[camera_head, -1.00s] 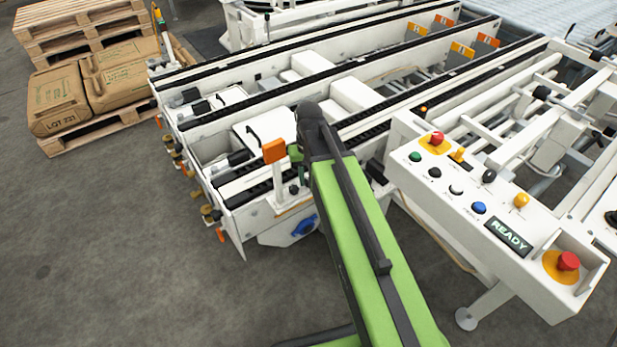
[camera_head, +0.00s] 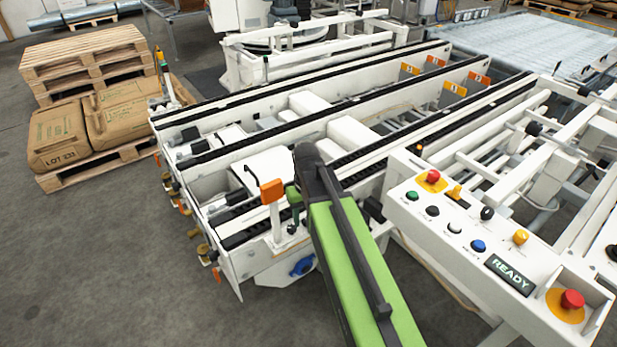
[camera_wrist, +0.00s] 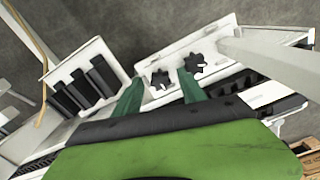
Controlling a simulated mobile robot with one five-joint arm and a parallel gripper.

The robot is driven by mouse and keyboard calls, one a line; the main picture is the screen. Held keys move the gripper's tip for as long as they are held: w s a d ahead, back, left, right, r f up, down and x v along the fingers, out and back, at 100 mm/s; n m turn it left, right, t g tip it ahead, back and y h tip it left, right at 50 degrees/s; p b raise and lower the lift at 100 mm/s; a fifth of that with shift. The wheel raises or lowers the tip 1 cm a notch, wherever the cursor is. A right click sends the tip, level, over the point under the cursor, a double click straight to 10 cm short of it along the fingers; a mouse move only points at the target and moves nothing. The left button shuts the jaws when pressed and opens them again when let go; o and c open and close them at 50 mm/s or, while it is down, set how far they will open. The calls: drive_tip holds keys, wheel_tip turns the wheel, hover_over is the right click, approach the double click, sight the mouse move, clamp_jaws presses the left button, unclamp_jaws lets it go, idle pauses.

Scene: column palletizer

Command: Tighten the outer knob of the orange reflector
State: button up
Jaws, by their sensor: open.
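The orange reflector (camera_head: 272,190) stands on a white post at the near end of the conveyor in the head view. My gripper (camera_wrist: 160,77) is open, with its two green fingers pointing at a white bracket plate (camera_wrist: 182,48) in the wrist view. One black star knob (camera_wrist: 159,79) shows between the fingertips. A second black star knob (camera_wrist: 195,63) is just right of the right fingertip. No touch on either knob can be made out. In the head view my arm hides most of the gripper, close right of the reflector. The reflector's orange face is not recognisable in the wrist view.
A white control panel (camera_head: 443,215) with buttons and a READY display stands right of my arm. White conveyor rails with black chains (camera_head: 250,150) run behind the reflector. A blue part (camera_head: 302,266) sits below it. Bare floor (camera_head: 120,260) lies at the left.

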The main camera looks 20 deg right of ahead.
drive_tip(key=n, duration=1.5)
drive_tip(key=s+r+m+p, duration=0.2)
drive_tip(key=r+m+p, duration=0.1)
drive_tip(key=r+p, duration=1.2)
drive_tip(key=s+r+m+p, duration=0.3)
drive_tip(key=r+m+p, duration=0.1)
drive_tip(key=r+p, duration=1.1)
drive_tip(key=shift+s+a+r, duration=0.15)
drive_tip(key=shift+r, duration=0.05)
